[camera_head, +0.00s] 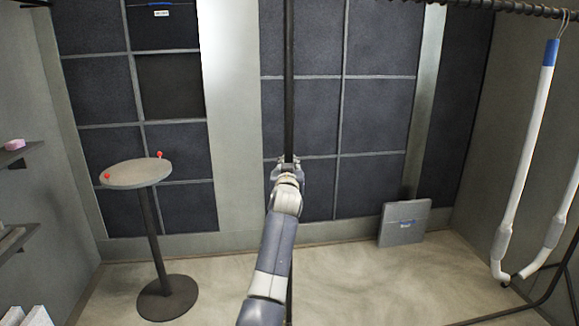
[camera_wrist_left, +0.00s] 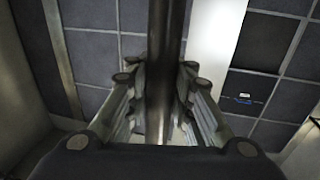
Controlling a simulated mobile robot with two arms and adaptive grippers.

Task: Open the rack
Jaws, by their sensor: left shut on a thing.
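A thin dark vertical pole (camera_head: 289,80) runs down the middle of the head view. My left gripper (camera_head: 289,164) is shut around this pole partway up. In the left wrist view, the pole (camera_wrist_left: 166,35) passes between the two fingers of my left gripper (camera_wrist_left: 158,78). A dark horizontal rail (camera_head: 510,6) crosses the top right. Whether the pole joins this rail is not shown. My right gripper is not in view.
A white tubular thing with a blue band (camera_head: 524,150) hangs from the rail at right. A round table (camera_head: 135,174) with small red items stands at left. Wall shelves (camera_head: 18,152) line the left edge. A grey panel (camera_head: 403,224) leans at the back wall. The middle floor is mostly clear.

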